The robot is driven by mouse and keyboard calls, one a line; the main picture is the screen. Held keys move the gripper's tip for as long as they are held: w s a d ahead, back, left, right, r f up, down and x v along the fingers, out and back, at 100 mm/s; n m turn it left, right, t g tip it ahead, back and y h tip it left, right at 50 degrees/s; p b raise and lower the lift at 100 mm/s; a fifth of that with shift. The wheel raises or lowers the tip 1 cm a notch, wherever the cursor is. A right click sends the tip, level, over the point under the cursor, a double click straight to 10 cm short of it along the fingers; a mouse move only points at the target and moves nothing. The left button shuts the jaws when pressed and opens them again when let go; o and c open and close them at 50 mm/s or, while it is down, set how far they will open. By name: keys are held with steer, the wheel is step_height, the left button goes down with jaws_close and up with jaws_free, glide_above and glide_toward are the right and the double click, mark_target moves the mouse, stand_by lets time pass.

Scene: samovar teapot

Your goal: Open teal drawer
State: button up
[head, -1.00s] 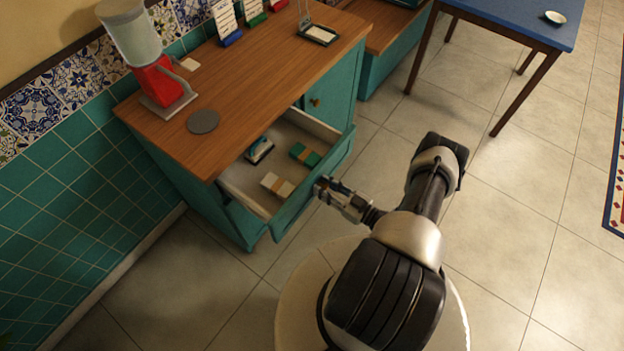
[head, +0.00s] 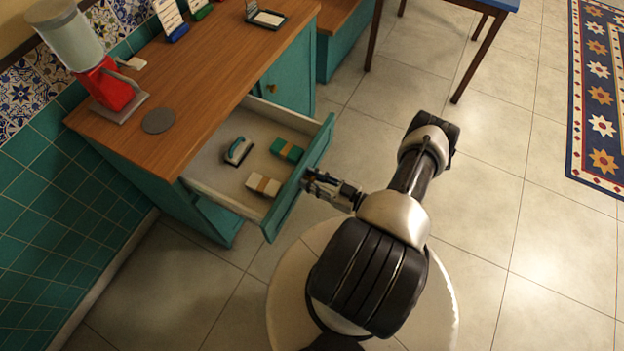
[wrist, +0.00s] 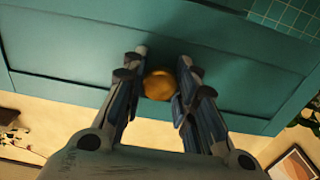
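The teal drawer (head: 297,187) stands pulled out of the teal cabinet, with its pale inside showing in the head view. Its teal front fills the wrist view (wrist: 75,62), with a round brass knob (wrist: 159,84) in the middle. My gripper (head: 308,184) is at the outer face of the drawer front. The knob is hidden in the head view.
A red grinder (head: 110,88) stands on the wooden counter (head: 205,70). The tiled floor (head: 480,220) to the right is clear.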

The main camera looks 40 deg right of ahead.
steer(key=o, duration=0.5)
steer(key=shift+c, duration=0.2)
steer(key=v, duration=1.2)
